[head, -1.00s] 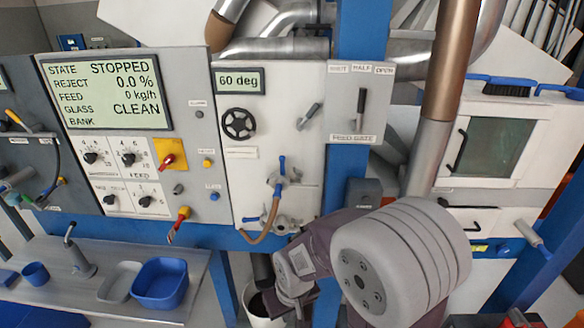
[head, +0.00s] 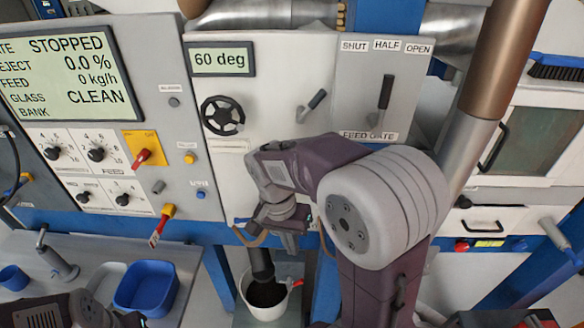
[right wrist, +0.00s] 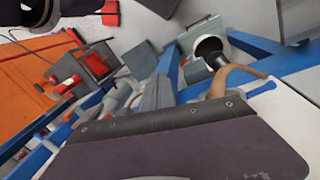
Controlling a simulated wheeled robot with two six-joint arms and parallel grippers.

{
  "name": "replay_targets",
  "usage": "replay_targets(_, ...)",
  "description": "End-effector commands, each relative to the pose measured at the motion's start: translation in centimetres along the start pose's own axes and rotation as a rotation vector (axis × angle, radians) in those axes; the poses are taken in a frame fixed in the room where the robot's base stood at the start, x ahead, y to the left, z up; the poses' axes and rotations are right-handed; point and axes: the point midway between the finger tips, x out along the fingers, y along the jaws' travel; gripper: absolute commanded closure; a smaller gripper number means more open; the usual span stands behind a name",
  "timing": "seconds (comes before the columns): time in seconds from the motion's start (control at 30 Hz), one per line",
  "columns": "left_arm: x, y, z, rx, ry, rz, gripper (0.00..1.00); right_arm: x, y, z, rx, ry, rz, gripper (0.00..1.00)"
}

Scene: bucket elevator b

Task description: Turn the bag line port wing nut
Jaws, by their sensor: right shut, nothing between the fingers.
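My right gripper (head: 287,238) is shut and empty, low in front of the white panel (head: 230,160) in the head view. My right arm covers the blue-handled valve and fittings on the lower panel. I cannot make out the bag line port wing nut in any view. A tan hose (head: 248,238) shows just left of the gripper; it also shows in the right wrist view (right wrist: 230,76). I cannot tell whether the gripper touches anything. Part of my left arm shows at the bottom left of the head view, with its fingers not visible.
A white bucket (head: 262,298) stands under a dark spout (head: 262,264). A blue tub (head: 147,286) sits on the steel bench at left. A black handwheel (head: 222,116) and the feed gate lever (head: 385,92) are above. A large pipe (head: 478,140) stands at right.

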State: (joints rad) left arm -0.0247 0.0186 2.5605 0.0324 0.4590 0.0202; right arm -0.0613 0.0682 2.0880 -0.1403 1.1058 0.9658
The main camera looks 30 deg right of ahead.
Motion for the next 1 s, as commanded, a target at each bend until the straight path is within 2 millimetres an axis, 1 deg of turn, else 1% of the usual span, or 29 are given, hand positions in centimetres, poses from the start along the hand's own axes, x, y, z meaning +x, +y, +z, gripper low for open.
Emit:
replay_targets(0.03, -0.4, 0.0, -0.1, 0.0, 0.0, 0.0, 0.64, -1.8, -0.3, -0.9, 0.065, 0.019, 0.014, 1.0)
replay_targets(0.07, -0.5, 0.0, -0.1, 0.0, 0.0, 0.0, 0.64, -2.9, -0.3, -1.4, 0.112, 0.031, 0.024, 1.0)
replay_targets(0.17, -1.0, 0.0, -0.1, 0.0, 0.0, 0.0, 0.64, -7.2, -0.6, -3.1, 0.275, 0.085, 0.053, 1.0)
replay_targets(0.2, -1.3, 0.0, -0.2, 0.0, 0.0, 0.0, 0.64, -9.1, -0.8, -3.7, 0.342, 0.111, 0.058, 1.0)
replay_targets(0.27, -1.8, 0.0, -0.2, 0.0, 0.0, 0.0, 0.64, -12.2, -1.1, -4.6, 0.441, 0.155, 0.058, 1.0)
replay_targets(0.3, -2.1, 0.1, -0.2, 0.0, 0.0, 0.0, 0.64, -14.3, -1.4, -5.0, 0.501, 0.183, 0.053, 1.0)
replay_targets(0.4, -3.0, 0.1, -0.3, 0.0, 0.0, 0.0, 0.64, -19.0, -2.3, -5.7, 0.614, 0.244, 0.021, 1.0)
replay_targets(0.5, -3.7, 0.1, -0.4, 0.0, 0.0, 0.0, 0.64, -21.8, -3.4, -5.7, 0.654, 0.278, -0.014, 1.0)
replay_targets(0.6, -4.1, 0.1, -0.4, 0.0, 0.0, 0.0, 0.64, -22.9, -4.3, -5.4, 0.645, 0.291, -0.032, 1.0)
replay_targets(0.77, -3.8, 0.1, -0.4, 0.0, 0.0, 0.0, 0.64, -22.4, -4.5, -5.5, 0.641, 0.292, -0.035, 1.0)
replay_targets(0.87, -3.4, 0.1, -0.4, 0.0, 0.0, 0.0, 0.64, -21.1, -4.4, -5.8, 0.64, 0.291, -0.033, 1.0)
replay_targets(1.0, -2.9, 0.1, -0.3, 0.0, 0.0, 0.0, 0.64, -18.4, -4.2, -6.6, 0.64, 0.29, -0.032, 1.0)
